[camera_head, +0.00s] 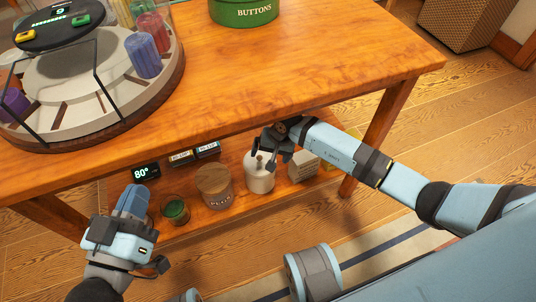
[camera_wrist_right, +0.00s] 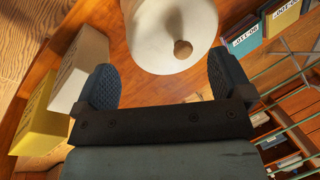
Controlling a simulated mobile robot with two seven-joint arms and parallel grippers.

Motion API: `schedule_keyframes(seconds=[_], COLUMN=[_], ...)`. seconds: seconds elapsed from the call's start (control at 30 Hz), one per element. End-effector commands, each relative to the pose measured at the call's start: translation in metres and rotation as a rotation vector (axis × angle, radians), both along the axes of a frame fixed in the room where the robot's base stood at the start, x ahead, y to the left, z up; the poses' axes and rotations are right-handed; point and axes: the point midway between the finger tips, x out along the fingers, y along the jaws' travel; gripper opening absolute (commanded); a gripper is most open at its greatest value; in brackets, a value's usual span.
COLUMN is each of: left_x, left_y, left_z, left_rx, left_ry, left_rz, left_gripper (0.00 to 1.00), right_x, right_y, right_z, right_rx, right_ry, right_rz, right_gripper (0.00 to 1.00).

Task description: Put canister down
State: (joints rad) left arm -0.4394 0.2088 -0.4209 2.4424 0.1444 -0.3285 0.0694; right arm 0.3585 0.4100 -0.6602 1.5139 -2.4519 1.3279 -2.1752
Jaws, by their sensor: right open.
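A white canister (camera_head: 259,180) stands upright on the lower shelf (camera_head: 230,212) of the wooden table. My right gripper (camera_head: 275,158) is at its top in the head view and partly covers it. In the right wrist view, the white canister (camera_wrist_right: 172,32) is just beyond the fingertips of my right gripper (camera_wrist_right: 164,78), which is open with nothing between its fingers. The canister has a round, dark-looking spot on its surface there. My left gripper (camera_head: 132,202) is in front of the table, at the left, away from the canister; its finger gap is not clear.
A wooden-lidded jar (camera_head: 214,186) and a small green jar (camera_head: 175,210) stand left of the canister. A pale box (camera_head: 304,165) is close on its right. Small labelled boxes (camera_head: 193,154) lie behind. The tabletop (camera_head: 270,80) overhangs the shelf.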

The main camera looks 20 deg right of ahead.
Motion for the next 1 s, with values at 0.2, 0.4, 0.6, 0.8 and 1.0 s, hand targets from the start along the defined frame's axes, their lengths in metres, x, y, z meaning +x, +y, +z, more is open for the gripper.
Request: schedule_keyframes(seconds=[0.2,0.4,0.6,0.8,1.0], left_x=[-0.001,-0.002,-0.002,-0.002,-0.002], left_y=[0.001,0.002,0.003,0.003,0.003], left_z=[0.02,0.03,0.035,0.035,0.035], left_rx=[-0.024,-0.039,-0.048,-0.048,-0.048], left_ry=[-0.047,-0.079,-0.095,-0.097,-0.097], left_rz=[0.016,0.025,0.03,0.03,0.03], left_gripper=[0.0,0.0,0.0,0.0,0.0], right_x=[-0.024,-0.042,-0.051,-0.052,-0.052], right_y=[-0.052,-0.088,-0.106,-0.109,-0.109], right_z=[0.003,0.003,0.002,0.001,0.001], right_rx=[-0.006,-0.004,0.0,0.0,0.0], right_ry=[0.001,0.002,-0.001,-0.001,-0.001], right_rz=[-0.002,-0.001,-0.001,0.0,0.0], right_gripper=[0.97,0.97,0.97,0.97,0.97])
